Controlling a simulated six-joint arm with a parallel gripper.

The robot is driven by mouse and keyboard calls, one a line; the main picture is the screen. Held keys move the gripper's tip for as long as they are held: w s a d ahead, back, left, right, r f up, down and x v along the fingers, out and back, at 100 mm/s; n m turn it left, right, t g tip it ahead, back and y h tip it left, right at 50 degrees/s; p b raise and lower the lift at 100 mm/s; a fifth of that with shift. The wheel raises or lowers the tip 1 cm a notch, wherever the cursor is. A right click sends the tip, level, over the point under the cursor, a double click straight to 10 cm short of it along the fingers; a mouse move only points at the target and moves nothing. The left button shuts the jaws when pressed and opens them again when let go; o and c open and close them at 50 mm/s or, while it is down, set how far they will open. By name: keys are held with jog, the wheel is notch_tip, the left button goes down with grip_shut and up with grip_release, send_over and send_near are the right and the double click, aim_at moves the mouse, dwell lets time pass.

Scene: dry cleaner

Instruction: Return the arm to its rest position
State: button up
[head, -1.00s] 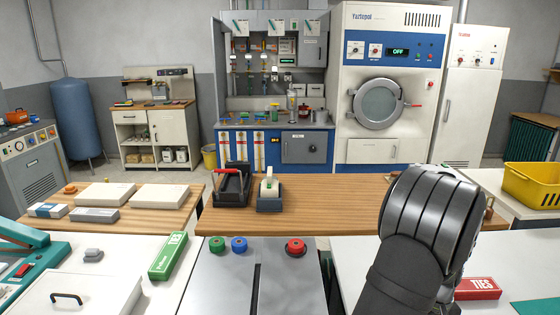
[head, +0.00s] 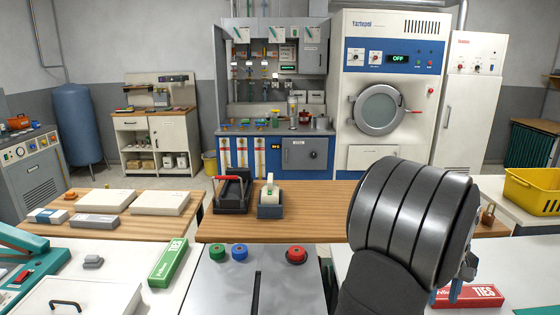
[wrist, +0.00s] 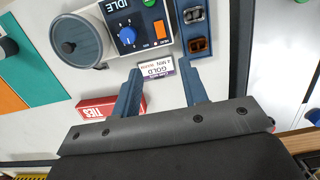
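My arm's dark, ribbed wrist section stands at the right of the head view, in front of the wooden counter. In the wrist view my gripper (wrist: 158,88) shows two blue fingers spread well apart. Nothing is held between them. A small white-and-purple card marked GOLD (wrist: 155,68) lies beyond the fingertips on the white surface. In the head view only a blue bit of the gripper shows at the lower right, beside the red TIES box (head: 478,296). The same box lies left of the fingers in the wrist view (wrist: 110,108).
A device with a blue dial (wrist: 128,36) and a round grey lid (wrist: 78,42) sit near the gripper. Red, blue and green rings (head: 297,255) and a green TIES box (head: 168,262) lie on the front tables. A yellow crate (head: 532,190) stands at right.

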jog(key=f, duration=0.5)
jog(key=s+f, duration=0.1)
jog(key=f, duration=0.5)
jog(key=s+f, duration=0.1)
jog(key=f, duration=0.4)
jog(key=shift+s+f, duration=0.15)
jog(key=shift+f, duration=0.1)
jog(key=shift+w+g, duration=0.25)
jog(key=shift+g, duration=0.05)
jog(key=shift+w+g, duration=0.3)
jog(key=shift+g, duration=0.8)
jog(key=w+r+m, duration=0.2)
jog(key=r+m, duration=0.2)
jog(key=r, duration=0.4)
jog(key=w+r+m, duration=0.3)
jog(key=r+m, duration=0.1)
jog(key=r, duration=0.3)
jog(key=shift+r+m+t, duration=0.3)
jog(key=shift+r, duration=0.1)
jog(key=shift+d, duration=0.1)
jog(key=shift+o, duration=0.2)
dwell(0.9)
